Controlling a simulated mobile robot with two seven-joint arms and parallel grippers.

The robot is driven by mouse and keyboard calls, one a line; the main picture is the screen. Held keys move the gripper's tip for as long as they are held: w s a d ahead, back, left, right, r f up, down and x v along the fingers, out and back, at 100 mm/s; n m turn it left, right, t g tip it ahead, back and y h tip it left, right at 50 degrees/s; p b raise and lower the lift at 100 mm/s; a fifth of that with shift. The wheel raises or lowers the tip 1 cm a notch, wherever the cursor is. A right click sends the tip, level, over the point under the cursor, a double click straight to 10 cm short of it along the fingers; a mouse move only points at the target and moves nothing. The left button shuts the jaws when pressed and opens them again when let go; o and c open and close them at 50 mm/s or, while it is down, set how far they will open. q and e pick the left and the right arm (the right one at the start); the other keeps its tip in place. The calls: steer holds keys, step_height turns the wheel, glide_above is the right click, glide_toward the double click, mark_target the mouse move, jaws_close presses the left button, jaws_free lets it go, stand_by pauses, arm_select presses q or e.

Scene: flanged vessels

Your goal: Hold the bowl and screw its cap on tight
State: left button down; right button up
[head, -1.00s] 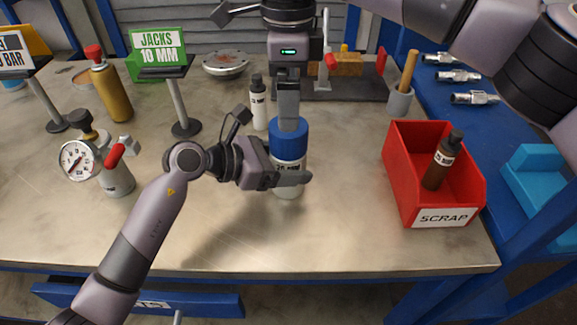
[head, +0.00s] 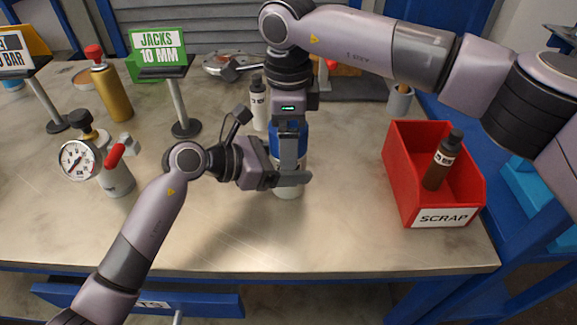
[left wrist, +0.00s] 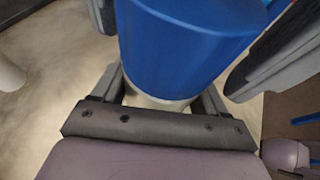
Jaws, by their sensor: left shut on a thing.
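The white bowl (head: 288,191), a bottle-like vessel, stands upright on the bench with its blue cap (head: 274,145) on top. My left gripper (head: 292,178) is shut around its body, below the cap. In the left wrist view the blue cap (left wrist: 190,40) fills the upper middle, with a strip of the white bowl (left wrist: 160,102) below it. My right gripper (head: 289,150) points down over the cap from above, one finger in front of it. Grey fingers flank the cap in the left wrist view, with a slight gap at right. How the cap's thread sits is hidden.
A red scrap bin (head: 405,185) with a brown bottle (head: 442,160) stands at right. A gauge (head: 80,160), a gold canister (head: 112,90) and a sign stand (head: 184,110) are at left. The front of the bench is clear.

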steer(key=c, duration=1.1)
steer(key=shift+o, duration=0.2)
steer(key=shift+m, duration=1.6)
steer(key=o, duration=1.2)
steer(key=shift+c, duration=0.2)
steer(key=shift+s+a, duration=0.1)
steer(key=shift+r, duration=0.15)
